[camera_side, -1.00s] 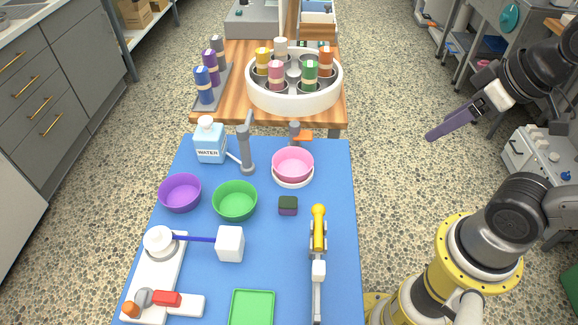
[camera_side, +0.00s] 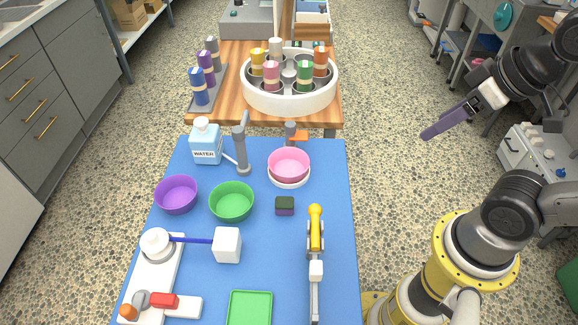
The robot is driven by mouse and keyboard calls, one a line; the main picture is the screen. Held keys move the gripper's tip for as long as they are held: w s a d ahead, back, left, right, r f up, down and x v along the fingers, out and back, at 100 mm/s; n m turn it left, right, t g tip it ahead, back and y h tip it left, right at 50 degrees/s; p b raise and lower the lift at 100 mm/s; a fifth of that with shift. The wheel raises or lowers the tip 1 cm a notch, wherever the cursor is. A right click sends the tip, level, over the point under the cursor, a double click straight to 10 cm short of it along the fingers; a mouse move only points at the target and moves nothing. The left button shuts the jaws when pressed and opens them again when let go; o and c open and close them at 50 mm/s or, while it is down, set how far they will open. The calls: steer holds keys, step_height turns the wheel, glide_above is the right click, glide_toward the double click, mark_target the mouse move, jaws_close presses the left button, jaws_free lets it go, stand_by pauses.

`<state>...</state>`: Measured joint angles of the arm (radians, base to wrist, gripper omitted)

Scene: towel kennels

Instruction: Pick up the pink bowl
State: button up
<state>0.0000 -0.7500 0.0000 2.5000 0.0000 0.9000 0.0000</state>
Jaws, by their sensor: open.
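The pink bowl (camera_side: 289,164) stands upright toward the back right of the blue table. It sits on or in a white round dish (camera_side: 289,182), whose rim shows below it. My gripper (camera_side: 428,134) hangs in the air to the right of the table, well apart from the bowl. Its long dark fingers are seen side-on and point down and left. It is open and nothing shows between the fingers.
A purple bowl (camera_side: 176,194) and a green bowl (camera_side: 232,202) stand left of the pink bowl. A grey post (camera_side: 242,150) and water bottle (camera_side: 206,143) are at the back left. A dark block (camera_side: 284,206) and yellow-tipped tool (camera_side: 315,235) lie in front.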

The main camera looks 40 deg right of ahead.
stand_by(0.4)
steer(key=c, duration=0.5)
steer(key=shift+o, duration=0.2)
